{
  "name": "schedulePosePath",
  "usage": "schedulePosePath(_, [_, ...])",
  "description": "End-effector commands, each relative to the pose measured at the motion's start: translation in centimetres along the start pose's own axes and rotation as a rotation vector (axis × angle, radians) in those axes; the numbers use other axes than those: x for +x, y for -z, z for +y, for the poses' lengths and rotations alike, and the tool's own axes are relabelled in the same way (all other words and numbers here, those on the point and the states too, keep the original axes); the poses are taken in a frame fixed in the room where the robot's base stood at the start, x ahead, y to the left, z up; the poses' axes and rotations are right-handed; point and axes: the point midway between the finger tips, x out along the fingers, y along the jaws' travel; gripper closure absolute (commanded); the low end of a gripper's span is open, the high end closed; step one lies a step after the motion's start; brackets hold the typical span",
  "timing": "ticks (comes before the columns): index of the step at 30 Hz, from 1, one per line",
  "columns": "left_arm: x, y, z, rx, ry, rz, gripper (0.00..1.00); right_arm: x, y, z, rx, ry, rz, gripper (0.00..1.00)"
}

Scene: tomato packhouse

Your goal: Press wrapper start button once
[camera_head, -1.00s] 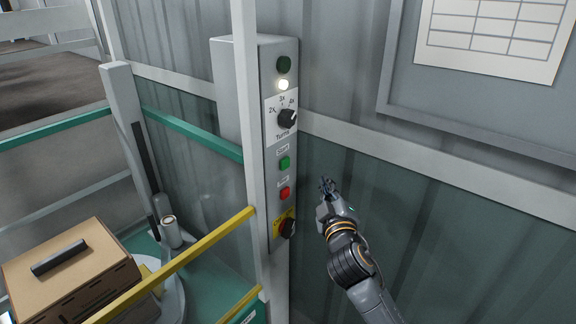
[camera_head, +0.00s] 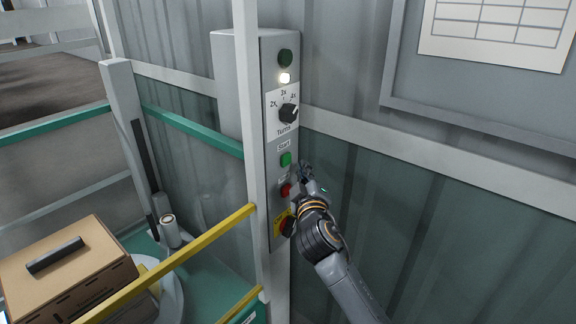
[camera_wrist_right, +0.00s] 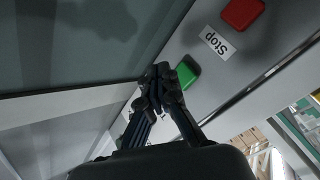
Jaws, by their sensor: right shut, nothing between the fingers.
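The green start button (camera_head: 285,160) sits on the grey control panel (camera_head: 280,45), below a "Start" label (camera_head: 284,147). My right gripper (camera_head: 303,168) is shut and empty, its fingertips just right of this button. In the right wrist view the fingertips (camera_wrist_right: 162,76) are close beside the green button (camera_wrist_right: 188,73) and overlap its edge. I cannot tell whether they touch it. The red stop button (camera_head: 285,190) is below, partly beside my gripper; it also shows in the right wrist view (camera_wrist_right: 242,13). My left gripper is not in view.
Above are a turns knob (camera_head: 288,113), a lit white lamp (camera_head: 285,78) and a dark green lamp (camera_head: 285,58). A red-and-yellow switch (camera_head: 286,224) is below. A yellow rail (camera_head: 185,258) and a carton (camera_head: 70,272) are at left.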

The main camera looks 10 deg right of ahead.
Motion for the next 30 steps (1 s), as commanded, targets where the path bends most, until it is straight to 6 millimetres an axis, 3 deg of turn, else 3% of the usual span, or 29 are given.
schedulePosePath(8, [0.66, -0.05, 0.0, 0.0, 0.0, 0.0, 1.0, 1.05, 0.79, -0.8, -0.001, 0.001, 0.001, 1.0])
schedulePosePath(30, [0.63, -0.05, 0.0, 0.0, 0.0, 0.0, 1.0, 1.06, 0.83, -0.77, 0.0, 0.0, 0.001, 1.0])
